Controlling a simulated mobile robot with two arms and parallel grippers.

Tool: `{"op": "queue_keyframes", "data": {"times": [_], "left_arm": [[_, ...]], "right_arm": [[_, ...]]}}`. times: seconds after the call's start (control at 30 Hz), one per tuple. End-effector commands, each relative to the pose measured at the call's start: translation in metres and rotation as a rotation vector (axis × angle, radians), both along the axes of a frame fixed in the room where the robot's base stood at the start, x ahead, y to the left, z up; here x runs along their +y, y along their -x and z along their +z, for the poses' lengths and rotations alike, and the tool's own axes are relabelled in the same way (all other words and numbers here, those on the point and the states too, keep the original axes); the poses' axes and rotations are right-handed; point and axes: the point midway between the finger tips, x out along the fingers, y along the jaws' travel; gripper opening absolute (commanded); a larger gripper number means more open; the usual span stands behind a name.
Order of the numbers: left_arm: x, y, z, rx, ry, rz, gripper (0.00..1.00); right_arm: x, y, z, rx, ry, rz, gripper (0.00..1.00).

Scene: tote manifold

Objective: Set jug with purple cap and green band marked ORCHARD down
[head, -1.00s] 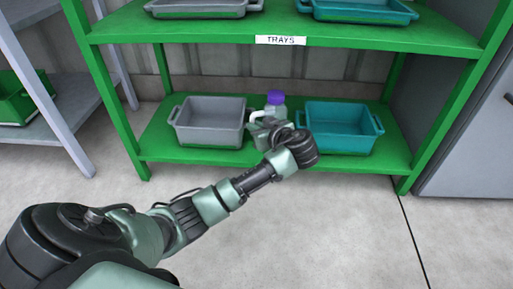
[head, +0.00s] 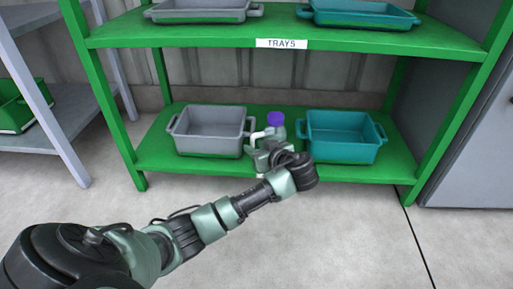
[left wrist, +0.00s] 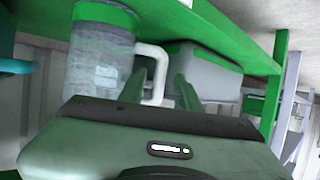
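The jug with the purple cap (head: 276,118) stands upright over the lower shelf, between the grey and teal trays. Its lower part is hidden behind my left gripper in the head view. The left wrist view is upside down and shows the clear jug body (left wrist: 98,60), the green band (left wrist: 106,14) near its base, and its white handle (left wrist: 158,75). The base looks level with the shelf; contact is hard to tell. My left gripper (left wrist: 162,85) has its fingers apart on either side of the handle, with a gap showing. My right gripper is out of view.
The grey tray (head: 210,148) is close on the jug's left and the teal tray (head: 343,152) close on its right. The upper shelf (head: 200,35), labelled TRAYS, is above. A grey rack (head: 50,130) stands at left and a grey cabinet (head: 470,140) at right.

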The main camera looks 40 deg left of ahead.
Motion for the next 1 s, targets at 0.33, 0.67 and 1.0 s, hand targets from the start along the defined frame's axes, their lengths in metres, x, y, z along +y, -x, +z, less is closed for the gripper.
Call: {"op": "queue_keyframes", "data": {"times": [0.33, 0.67, 1.0], "left_arm": [[-0.006, 0.002, 0.007, 0.001, 0.002, -0.001, 0.33], [-0.057, 0.026, 0.035, 0.003, 0.004, -0.004, 0.33], [-0.097, 0.045, 0.048, 0.0, 0.001, 0.0, 0.33]], "right_arm": [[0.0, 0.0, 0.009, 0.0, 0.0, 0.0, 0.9], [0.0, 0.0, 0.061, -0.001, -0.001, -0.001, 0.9], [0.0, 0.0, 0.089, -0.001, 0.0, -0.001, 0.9]]}}
